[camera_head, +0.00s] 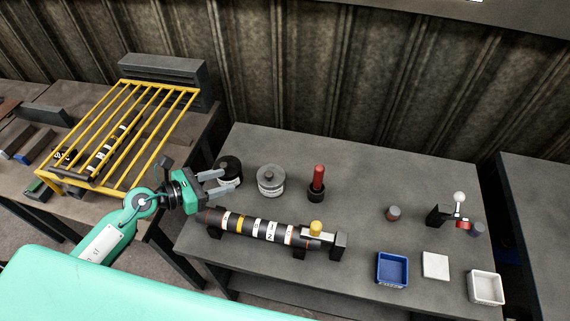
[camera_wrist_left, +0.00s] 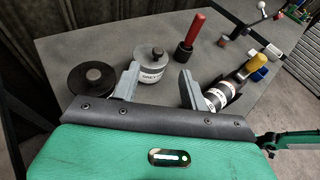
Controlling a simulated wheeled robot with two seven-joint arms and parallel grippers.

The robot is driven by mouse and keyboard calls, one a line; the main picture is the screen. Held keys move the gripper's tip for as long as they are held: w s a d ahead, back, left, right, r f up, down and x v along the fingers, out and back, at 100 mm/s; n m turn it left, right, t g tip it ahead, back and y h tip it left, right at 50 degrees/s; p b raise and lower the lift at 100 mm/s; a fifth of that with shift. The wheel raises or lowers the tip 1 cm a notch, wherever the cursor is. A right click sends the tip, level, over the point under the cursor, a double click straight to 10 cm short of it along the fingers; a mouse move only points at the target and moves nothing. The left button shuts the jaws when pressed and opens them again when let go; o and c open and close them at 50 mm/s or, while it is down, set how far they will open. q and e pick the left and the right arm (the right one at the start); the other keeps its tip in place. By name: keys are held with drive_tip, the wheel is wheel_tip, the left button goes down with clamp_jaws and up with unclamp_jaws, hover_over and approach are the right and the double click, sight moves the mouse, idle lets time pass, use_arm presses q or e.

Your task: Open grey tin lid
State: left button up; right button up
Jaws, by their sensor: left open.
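The grey tin (camera_head: 270,180) stands upright on the table, with its grey lid and dark knob on top. It also shows in the left wrist view (camera_wrist_left: 150,66), just beyond the left finger, with a white label on its side. My left gripper (camera_head: 229,182) is open and empty, a short way left of the tin in the head view. In the left wrist view the gap between its fingers (camera_wrist_left: 157,86) faces the tin and the striped shaft. I cannot tell whether a finger touches the tin. My right gripper is not in view.
A black tin (camera_head: 229,168) stands close behind my left gripper. The striped driveshaft (camera_head: 250,227) lies on supports in front. A red-handled tool (camera_head: 317,182) stands right of the grey tin. A blue tray (camera_head: 392,269) and white tray (camera_head: 485,287) sit front right. A yellow rack (camera_head: 130,130) is at left.

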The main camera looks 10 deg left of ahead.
sight(268, 174)
use_arm(q)
drive_tip(key=shift+m+g, duration=0.5)
drive_tip(key=shift+m, duration=0.1)
drive_tip(key=p+x, duration=0.1)
drive_tip(key=x, duration=0.3)
drive_tip(key=p+x, duration=0.2)
drive_tip(key=x, duration=0.3)
drive_tip(key=f+p+x, duration=0.1)
drive_tip(key=x, duration=0.3)
drive_tip(key=shift+w+a+f+p, duration=0.1)
drive_tip(key=shift+a+f+p, duration=0.1)
drive_tip(key=shift+p, duration=0.1)
drive_tip(key=shift+w+d+f, duration=0.15)
drive_tip(key=shift+w+d, duration=0.1)
drive_tip(key=c, duration=0.7)
clamp_jaws()
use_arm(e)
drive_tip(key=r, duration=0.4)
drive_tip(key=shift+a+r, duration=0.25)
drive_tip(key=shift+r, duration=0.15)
